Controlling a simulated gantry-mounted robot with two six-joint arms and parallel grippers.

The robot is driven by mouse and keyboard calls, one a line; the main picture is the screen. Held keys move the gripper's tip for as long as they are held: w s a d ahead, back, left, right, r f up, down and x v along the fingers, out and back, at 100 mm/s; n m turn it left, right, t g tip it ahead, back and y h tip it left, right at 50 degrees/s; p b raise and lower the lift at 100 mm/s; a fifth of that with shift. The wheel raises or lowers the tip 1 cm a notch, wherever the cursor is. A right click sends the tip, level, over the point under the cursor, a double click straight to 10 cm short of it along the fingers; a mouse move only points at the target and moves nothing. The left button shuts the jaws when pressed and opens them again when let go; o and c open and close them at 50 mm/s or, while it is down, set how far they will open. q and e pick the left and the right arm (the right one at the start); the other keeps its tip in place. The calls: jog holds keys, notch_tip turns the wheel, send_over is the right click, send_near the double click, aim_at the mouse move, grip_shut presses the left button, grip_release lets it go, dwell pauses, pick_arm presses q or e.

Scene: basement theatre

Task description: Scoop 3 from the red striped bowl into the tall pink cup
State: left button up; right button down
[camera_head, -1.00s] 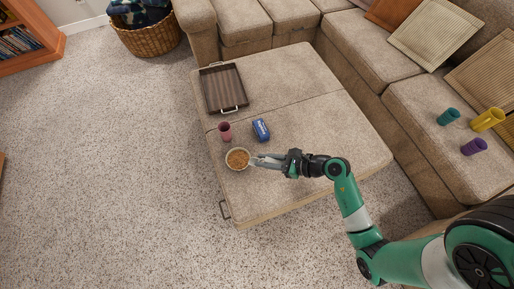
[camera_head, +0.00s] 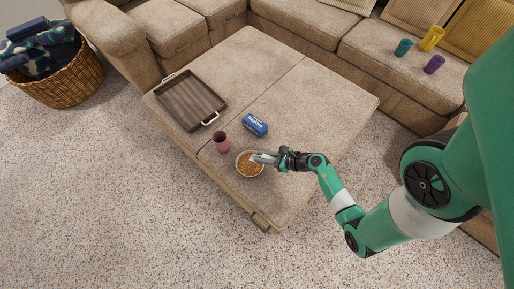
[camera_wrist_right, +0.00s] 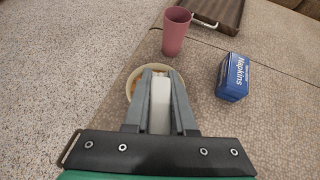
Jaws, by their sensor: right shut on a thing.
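The bowl (camera_head: 239,168) has a pale rim and is filled with brown grainy contents; it sits near the front edge of the ottoman. Its striping cannot be made out. It also shows in the right wrist view (camera_wrist_right: 129,88), partly hidden behind my fingers. The tall pink cup (camera_head: 221,142) stands upright just behind and left of the bowl, and in the right wrist view (camera_wrist_right: 175,32) it is ahead of the fingers. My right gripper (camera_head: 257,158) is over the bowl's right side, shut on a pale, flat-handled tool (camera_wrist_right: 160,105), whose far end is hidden. My left gripper is not in view.
A blue napkin box (camera_head: 254,125) lies behind the bowl, near the cup. A dark wooden tray (camera_head: 190,100) with metal handles lies at the ottoman's back left. Teal (camera_head: 403,47), yellow (camera_head: 432,38) and purple (camera_head: 434,64) cups stand on the sofa. The ottoman's right half is clear.

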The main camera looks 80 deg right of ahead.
aim_at(262, 166)
jog(key=shift+f+b, duration=0.65)
jog(key=shift+f, duration=0.2)
notch_tip(262, 166, down, 3)
jog(key=b, duration=0.2)
jog(key=shift+s+a+f+g+b, duration=0.1)
jog(key=shift+f+g+b, duration=0.05)
jog(key=shift+g+b, duration=0.2)
notch_tip(262, 166, down, 4)
jog(key=b, duration=0.4)
jog(key=shift+r, duration=0.2)
jog(key=w+t+b, duration=0.1)
jog(key=b, duration=0.2)
jog(key=w+f+b, duration=0.1)
jog(key=b, duration=0.2)
jog(key=shift+w+t, duration=0.35)
jog(key=shift+w, duration=0.05)
jog(key=b, duration=0.1)
jog(key=w+t+b, duration=0.1)
jog(key=shift+w+d+b, duration=0.1)
jog(key=shift+d+b, duration=0.15)
jog(key=shift+b, duration=0.15)
jog(key=shift+s+r+p, duration=0.2)
jog(key=shift+r+p, duration=0.55)
notch_tip(262, 166, up, 7)
jog(key=s+p, duration=0.2)
jog(key=p, duration=0.5)
jog(key=shift+s+a+r+p, duration=0.2)
jog(key=shift+s+p, duration=0.15)
jog(key=shift+s, duration=0.05)
